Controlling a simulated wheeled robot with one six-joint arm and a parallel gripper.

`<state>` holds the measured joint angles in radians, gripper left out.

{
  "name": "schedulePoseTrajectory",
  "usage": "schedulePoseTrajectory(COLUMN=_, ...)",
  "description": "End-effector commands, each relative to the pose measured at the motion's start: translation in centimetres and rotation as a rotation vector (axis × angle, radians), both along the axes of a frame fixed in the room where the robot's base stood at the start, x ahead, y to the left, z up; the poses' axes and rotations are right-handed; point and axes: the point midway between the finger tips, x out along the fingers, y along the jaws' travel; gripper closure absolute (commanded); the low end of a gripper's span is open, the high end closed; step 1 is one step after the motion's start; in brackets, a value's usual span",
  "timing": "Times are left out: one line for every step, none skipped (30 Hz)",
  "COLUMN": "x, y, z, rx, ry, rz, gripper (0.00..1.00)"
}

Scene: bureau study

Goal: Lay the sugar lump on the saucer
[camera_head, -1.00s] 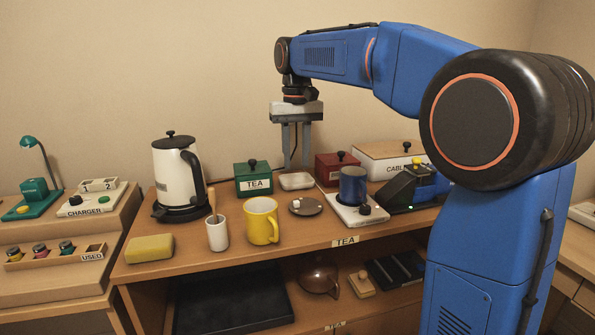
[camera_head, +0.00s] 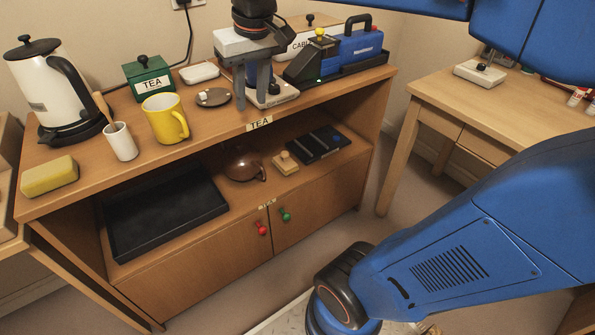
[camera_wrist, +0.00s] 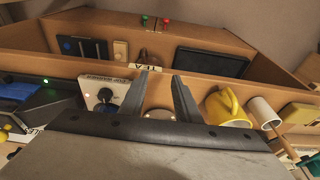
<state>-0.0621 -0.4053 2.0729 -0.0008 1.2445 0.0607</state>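The saucer (camera_head: 218,98) is a small dark disc on the tea shelf top, between the yellow mug and my gripper. A small white lump, which looks like the sugar lump (camera_head: 203,95), rests on its left part. My gripper (camera_head: 252,107) points down just right of the saucer in the head view, its fingers apart with nothing seen between them. The wrist view also shows two spread, empty fingers (camera_wrist: 162,74). There, a pale round edge shows between the finger bases, mostly hidden by the gripper body; I cannot tell if it is the saucer.
The yellow mug (camera_head: 165,118), a white cup (camera_head: 121,142) with a stick, a yellow sponge (camera_head: 49,177) and a kettle (camera_head: 52,90) stand left. The green tea box (camera_head: 148,79) and a white dish (camera_head: 199,73) are behind. A white appliance (camera_head: 283,92) stands right, partly behind my gripper.

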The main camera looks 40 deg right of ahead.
Motion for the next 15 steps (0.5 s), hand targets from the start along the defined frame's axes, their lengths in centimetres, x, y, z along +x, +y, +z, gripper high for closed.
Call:
schedulePoseTrajectory(x=-1.7, y=-0.3, z=-1.0, rx=-0.001, ry=-0.017, rz=-0.001, gripper=0.7)
schedulePoseTrajectory(x=-2.5, y=-0.5, z=-1.6, rx=-0.001, ry=-0.027, rz=-0.002, gripper=0.7)
schedulePoseTrajectory(x=-3.6, y=-0.7, z=-2.5, rx=-0.001, ry=-0.04, rz=-0.001, gripper=0.7)
schedulePoseTrajectory(x=-4.5, y=-0.8, z=-3.1, rx=-0.002, ry=-0.051, rz=-0.001, gripper=0.7)
schedulePoseTrajectory(x=-5.3, y=-1.0, z=-3.8, rx=-0.002, ry=-0.062, rz=-0.001, gripper=0.7)
schedulePoseTrajectory(x=-6.4, y=-1.1, z=-4.8, rx=-0.003, ry=-0.074, rz=-0.002, gripper=0.7)
schedulePoseTrajectory(x=-7.1, y=-1.3, z=-5.5, rx=-0.004, ry=-0.086, rz=-0.002, gripper=0.7)
schedulePoseTrajectory(x=-7.9, y=-1.4, z=-6.2, rx=-0.005, ry=-0.096, rz=-0.002, gripper=0.7)
schedulePoseTrajectory(x=-8.9, y=-1.5, z=-7.2, rx=-0.006, ry=-0.109, rz=-0.002, gripper=0.7)
schedulePoseTrajectory(x=-9.6, y=-1.6, z=-8.0, rx=-0.007, ry=-0.117, rz=-0.002, gripper=0.7)
schedulePoseTrajectory(x=-10.3, y=-1.7, z=-8.7, rx=-0.007, ry=-0.128, rz=-0.001, gripper=0.7)
schedulePoseTrajectory(x=-11.1, y=-1.8, z=-9.6, rx=-0.008, ry=-0.138, rz=-0.002, gripper=0.7)
schedulePoseTrajectory(x=-11.6, y=-1.9, z=-10.2, rx=-0.009, ry=-0.147, rz=-0.001, gripper=0.7)
schedulePoseTrajectory(x=-12.1, y=-2.0, z=-10.8, rx=-0.01, ry=-0.153, rz=-0.001, gripper=0.7)
schedulePoseTrajectory(x=-12.7, y=-2.0, z=-11.5, rx=-0.011, ry=-0.161, rz=-0.002, gripper=0.7)
